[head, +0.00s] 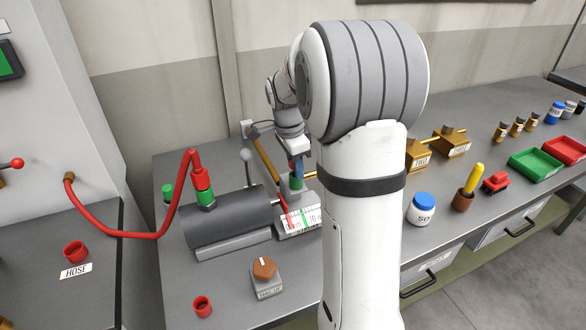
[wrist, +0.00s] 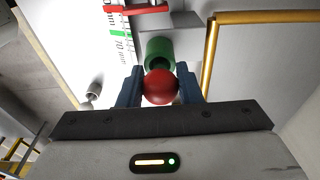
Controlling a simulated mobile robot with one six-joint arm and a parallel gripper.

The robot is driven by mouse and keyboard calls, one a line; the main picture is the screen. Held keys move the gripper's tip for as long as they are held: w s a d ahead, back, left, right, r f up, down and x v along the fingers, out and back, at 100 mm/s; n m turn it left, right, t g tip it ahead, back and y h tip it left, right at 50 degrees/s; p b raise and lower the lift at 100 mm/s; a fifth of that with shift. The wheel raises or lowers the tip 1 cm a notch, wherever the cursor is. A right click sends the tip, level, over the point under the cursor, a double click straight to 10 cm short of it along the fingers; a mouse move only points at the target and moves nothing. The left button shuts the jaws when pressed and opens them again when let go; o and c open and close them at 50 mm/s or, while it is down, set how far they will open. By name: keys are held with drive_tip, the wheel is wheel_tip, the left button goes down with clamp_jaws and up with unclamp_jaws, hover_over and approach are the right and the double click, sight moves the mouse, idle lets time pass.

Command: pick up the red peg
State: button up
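The red peg (wrist: 160,87) shows in the wrist view as a round red end. It sits between the two blue-grey fingers of my gripper (wrist: 159,84), with no clear gap on either side. I cannot tell whether the fingers press on it or only stand around it. Beyond the red end is a green socket (wrist: 160,50), in line with it; whether the peg is inside cannot be made out. In the head view my gripper (head: 297,166) points down just above the green socket (head: 296,183), by the white scale plate (head: 299,220). My arm hides part of this area.
Left of the gripper is a dark cylinder (head: 230,222) with a red hose (head: 125,234) and a grey-knobbed lever (head: 247,156). A brown knob (head: 264,268) stands in front. Brass blocks (head: 417,156), a white jar (head: 422,209) and trays (head: 537,164) are to the right.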

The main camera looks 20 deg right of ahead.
drive_tip(key=c, duration=0.5)
